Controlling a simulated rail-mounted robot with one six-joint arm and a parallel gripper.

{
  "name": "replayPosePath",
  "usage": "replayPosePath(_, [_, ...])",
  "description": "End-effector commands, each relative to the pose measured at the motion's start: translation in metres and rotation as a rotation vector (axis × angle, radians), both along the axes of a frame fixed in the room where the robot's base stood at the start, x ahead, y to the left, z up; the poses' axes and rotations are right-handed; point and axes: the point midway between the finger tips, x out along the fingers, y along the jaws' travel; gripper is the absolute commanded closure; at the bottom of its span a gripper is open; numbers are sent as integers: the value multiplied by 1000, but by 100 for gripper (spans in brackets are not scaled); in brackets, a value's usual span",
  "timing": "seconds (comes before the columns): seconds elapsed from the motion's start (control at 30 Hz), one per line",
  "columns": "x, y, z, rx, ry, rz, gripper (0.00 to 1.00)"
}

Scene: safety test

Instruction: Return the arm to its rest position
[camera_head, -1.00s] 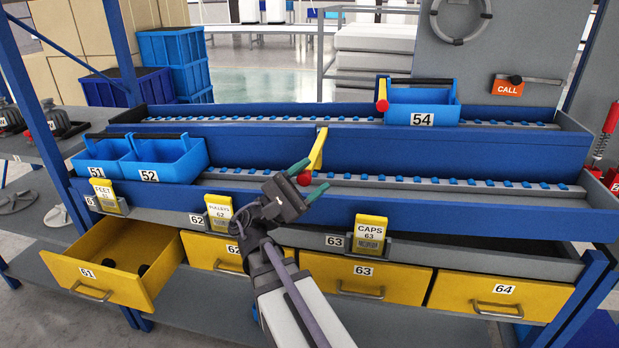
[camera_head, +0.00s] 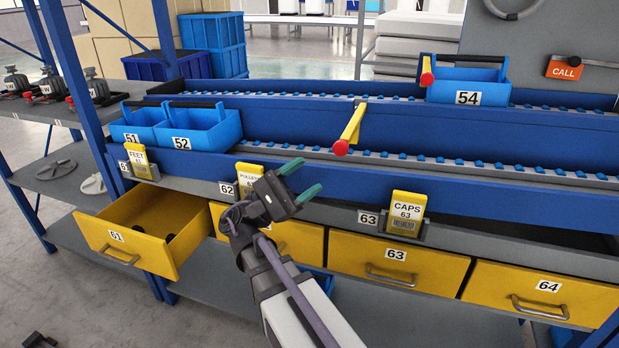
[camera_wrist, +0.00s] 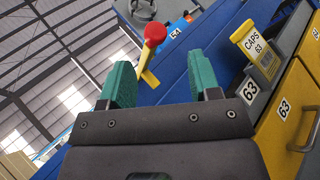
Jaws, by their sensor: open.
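My gripper (camera_head: 303,179) is open, with two green fingertips spread apart and nothing between them. It hangs in the air in front of the blue rack's lower rail, between the card of slot 62 and the yellow CAPS 63 card (camera_head: 407,212). In the wrist view my gripper (camera_wrist: 162,85) is also open and empty. A yellow lever with a red knob (camera_head: 341,147) on the rack lies beyond the fingers; in the wrist view its red knob (camera_wrist: 155,33) shows above the gap between them.
Yellow drawer 61 (camera_head: 115,236) stands pulled out at the lower left; drawers 63 (camera_head: 395,272) and 64 (camera_head: 546,300) are shut. Blue bins 51 (camera_head: 137,122) and 52 (camera_head: 205,128) sit on the lower rail, bin 54 (camera_head: 468,88) on the upper one. Shelves stand at left.

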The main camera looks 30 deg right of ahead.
Motion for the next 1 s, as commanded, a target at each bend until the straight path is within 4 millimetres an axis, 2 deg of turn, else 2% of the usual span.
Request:
replayPosePath(0.27, [1, -1, 0, -13, -37, 34, 43])
replayPosePath(0.33, [3, -11, -14, 61, -110, 102, 43])
replayPosePath(0.37, [4, -17, -23, 116, -148, 132, 43])
replayPosePath(0.47, [3, -34, -73, 386, -321, 217, 43])
replayPosePath(0.5, [2, -36, -99, 520, -411, 239, 43])
replayPosePath(0.57, [1, -31, -139, 725, -551, 245, 43])
replayPosePath(0.6, [0, -23, -164, 854, -642, 233, 43])
replayPosePath(0.7, [-2, 8, -212, 1135, -844, 165, 43])
replayPosePath(0.8, [-4, 46, -243, 1363, -1003, 60, 43])
replayPosePath(0.9, [-7, 86, -262, 1562, -1125, -65, 43])
replayPosePath(1.0, [-13, 126, -269, 1752, -1202, -201, 43])
